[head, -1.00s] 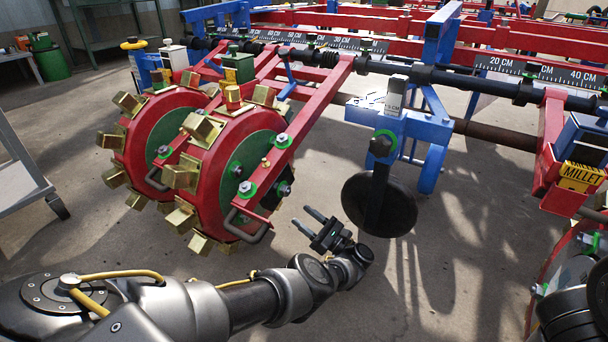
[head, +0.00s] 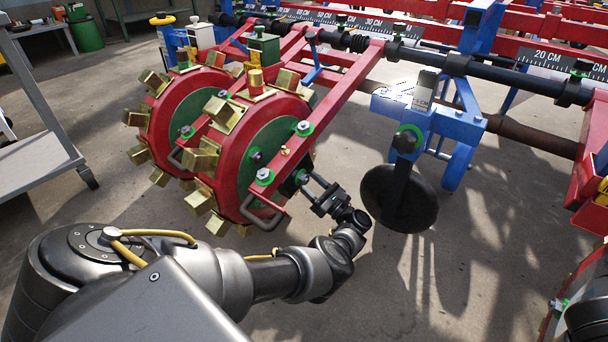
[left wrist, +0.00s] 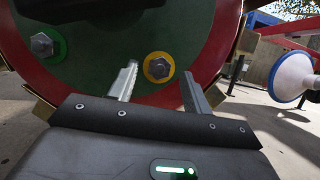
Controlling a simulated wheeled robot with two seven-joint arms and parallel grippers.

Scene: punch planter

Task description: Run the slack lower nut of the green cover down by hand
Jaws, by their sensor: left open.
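The green cover (head: 265,142) sits inside the red rim of the nearer punch wheel, partly hidden by a red arm. In the left wrist view the cover (left wrist: 95,60) fills the upper middle. A hex nut on a yellow washer (left wrist: 158,67) shows low on it, and another hex nut on a green washer (left wrist: 42,46) is to the left. My left gripper (head: 308,173) is open beside the wheel's lower right side. In the left wrist view its fingers (left wrist: 159,82) stand on either side of the yellow-washer nut, with no contact visible. My right gripper is out of view.
Brass punches (head: 202,158) stick out around the wheel. A bent grey handle (head: 262,215) hangs below the red arm (head: 335,105). A black disc (head: 400,198) on a blue bracket stands just right of my left gripper. A grey cart (head: 40,150) stands at left.

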